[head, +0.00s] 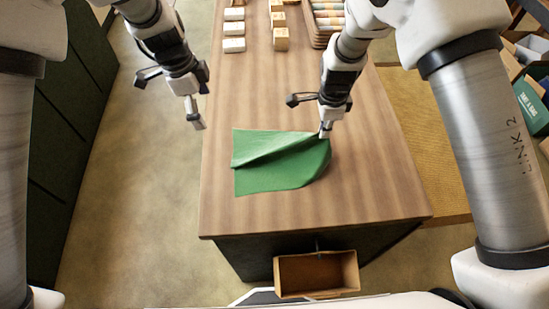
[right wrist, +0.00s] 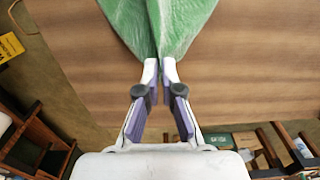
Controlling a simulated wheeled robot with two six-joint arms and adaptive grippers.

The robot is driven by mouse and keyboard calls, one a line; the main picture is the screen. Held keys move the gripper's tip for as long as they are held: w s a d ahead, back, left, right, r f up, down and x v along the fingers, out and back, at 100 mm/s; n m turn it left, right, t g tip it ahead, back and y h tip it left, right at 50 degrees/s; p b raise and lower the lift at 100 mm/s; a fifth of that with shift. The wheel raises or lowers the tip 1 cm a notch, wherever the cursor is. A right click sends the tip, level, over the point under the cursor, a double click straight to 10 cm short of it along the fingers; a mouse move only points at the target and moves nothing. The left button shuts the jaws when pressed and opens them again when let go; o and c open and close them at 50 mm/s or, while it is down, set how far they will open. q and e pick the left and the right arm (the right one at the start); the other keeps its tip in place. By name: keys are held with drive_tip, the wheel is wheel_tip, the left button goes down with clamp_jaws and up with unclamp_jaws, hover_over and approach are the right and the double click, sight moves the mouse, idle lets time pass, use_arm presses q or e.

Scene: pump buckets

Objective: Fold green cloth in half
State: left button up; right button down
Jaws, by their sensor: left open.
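The green cloth (head: 275,176) lies on the wooden table, with its far right part drawn up and a raised ridge running across it to the left. My right gripper (head: 325,132) is at the cloth's far right corner. In the right wrist view, my right gripper (right wrist: 160,72) is shut on the edge of the green cloth (right wrist: 160,25), which bunches between the fingertips. My left gripper (head: 196,122) is open and empty by the table's left edge, apart from the cloth.
The wooden table (head: 230,215) has bare room in front of the cloth and behind it. White blocks (head: 234,28), tan blocks (head: 280,38) and a stack of rolls (head: 327,20) stand at the back. An open cardboard box (head: 316,274) is below the table's front edge.

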drive_tip(key=shift+w, duration=0.1)
unclamp_jaws()
idle(0.7)
wheel_tip(320, 180, up, 5)
drive_tip(key=shift+r+p, duration=0.2)
drive_tip(key=shift+p, duration=1)
